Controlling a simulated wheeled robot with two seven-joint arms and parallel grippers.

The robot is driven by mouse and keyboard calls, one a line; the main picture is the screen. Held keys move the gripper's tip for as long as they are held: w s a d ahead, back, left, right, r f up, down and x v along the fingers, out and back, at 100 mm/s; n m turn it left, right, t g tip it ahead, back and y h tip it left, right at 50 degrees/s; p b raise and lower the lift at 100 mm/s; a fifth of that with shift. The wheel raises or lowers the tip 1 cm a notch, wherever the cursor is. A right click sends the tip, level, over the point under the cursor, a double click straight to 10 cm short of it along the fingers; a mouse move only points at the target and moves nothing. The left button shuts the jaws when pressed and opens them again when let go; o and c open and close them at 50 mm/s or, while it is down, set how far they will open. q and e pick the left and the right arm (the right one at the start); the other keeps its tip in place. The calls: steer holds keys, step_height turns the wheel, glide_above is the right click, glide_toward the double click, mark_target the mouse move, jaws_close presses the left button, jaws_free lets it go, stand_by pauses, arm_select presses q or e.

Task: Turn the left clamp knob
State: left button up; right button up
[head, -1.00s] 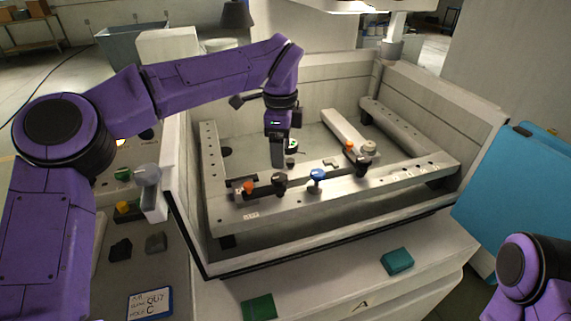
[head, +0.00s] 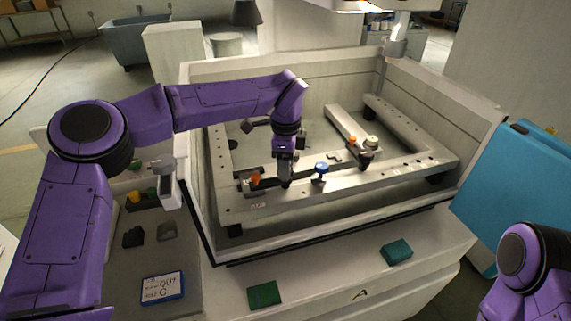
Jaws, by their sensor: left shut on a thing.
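My left gripper (head: 286,180) reaches down into the machine tank and is shut on the left clamp knob, a small dark knob at the front bar (head: 390,181). The fingers hide most of the knob, so its turn angle cannot be told. The left clamp's orange part (head: 256,177) shows just left of the fingers. A blue knob (head: 321,167) stands on the bar just right of the gripper, apart from it. The right clamp has a dark knob (head: 366,161) and an orange part (head: 352,139). My right gripper is out of view; only part of that arm shows at lower right.
Tank walls (head: 330,237) surround the frame of bars. A dark green pad (head: 264,293) and a teal pad (head: 397,251) lie on the front ledge. A blue-framed sign (head: 162,288) lies at the left. A blue panel (head: 520,185) stands at right.

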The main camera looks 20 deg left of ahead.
arm_select(q)
steer(key=shift+s+f+m, duration=0.1)
steer(key=shift+f+m, duration=0.1)
steer(key=shift+m, duration=0.8)
steer(key=m, duration=0.2)
steer(key=shift+m, duration=0.3)
steer(key=m, duration=0.5)
steer(key=shift+s+m+p, duration=0.1)
steer(key=shift+m+p, duration=0.2)
steer(key=shift+p, duration=0.05)
steer(key=m+p, duration=0.2)
steer(key=m, duration=0.3)
steer(key=m+p, duration=0.2)
steer(key=m, duration=0.2)
steer(key=shift+f+m+p, duration=0.1)
steer(key=shift+m+p, duration=0.35)
steer(key=shift+m, duration=0.85)
